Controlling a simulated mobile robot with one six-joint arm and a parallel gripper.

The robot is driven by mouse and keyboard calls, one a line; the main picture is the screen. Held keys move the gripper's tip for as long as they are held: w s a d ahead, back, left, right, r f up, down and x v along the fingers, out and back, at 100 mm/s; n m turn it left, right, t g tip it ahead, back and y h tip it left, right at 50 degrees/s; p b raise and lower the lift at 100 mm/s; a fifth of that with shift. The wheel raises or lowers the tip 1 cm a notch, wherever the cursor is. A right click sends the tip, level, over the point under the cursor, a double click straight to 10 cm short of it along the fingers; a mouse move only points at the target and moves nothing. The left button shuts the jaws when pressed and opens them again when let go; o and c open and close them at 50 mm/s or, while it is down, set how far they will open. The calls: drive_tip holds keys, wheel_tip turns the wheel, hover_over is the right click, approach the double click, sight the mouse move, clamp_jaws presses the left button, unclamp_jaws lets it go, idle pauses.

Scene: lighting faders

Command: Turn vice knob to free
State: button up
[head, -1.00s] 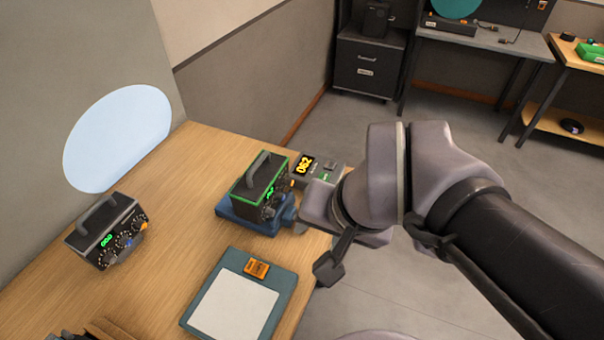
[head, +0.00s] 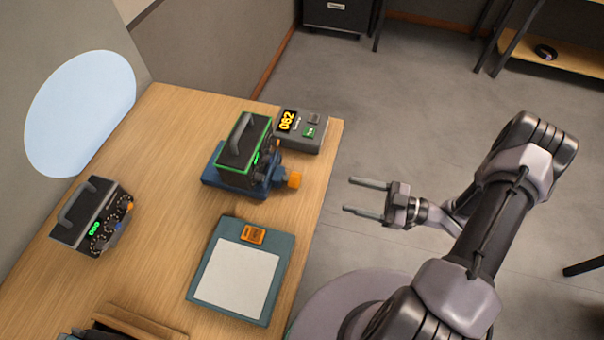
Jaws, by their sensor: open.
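The vice (head: 208,180) has a blue base and sits on the wooden table under a dark box (head: 243,150) with green edges and a handle. An orange knob (head: 293,180) sticks out of the vice's right side, toward the table edge. My gripper (head: 352,195) is open and empty, off the table's right edge. Its two fingers point left, roughly toward the knob, with a clear gap between. Nothing hides the knob. The knob's marking is too small to read.
A grey meter (head: 308,140) reading 082 stands behind the vice. A second dark box (head: 92,215) with dials is at the left. A teal clipboard-like panel (head: 198,283) with an orange clip (head: 253,235) lies in front. A wooden tray (head: 130,322) is at the bottom edge.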

sight(300, 181)
drive_tip(key=b+x, duration=0.2)
drive_tip(key=x, duration=1.3)
drive_tip(key=shift+w+a, duration=0.15)
drive_tip(key=shift+a, duration=0.25)
clamp_jaws()
drive_tip(key=shift+f+n, duration=0.1)
drive_tip(key=shift+n, duration=0.7)
unclamp_jaws()
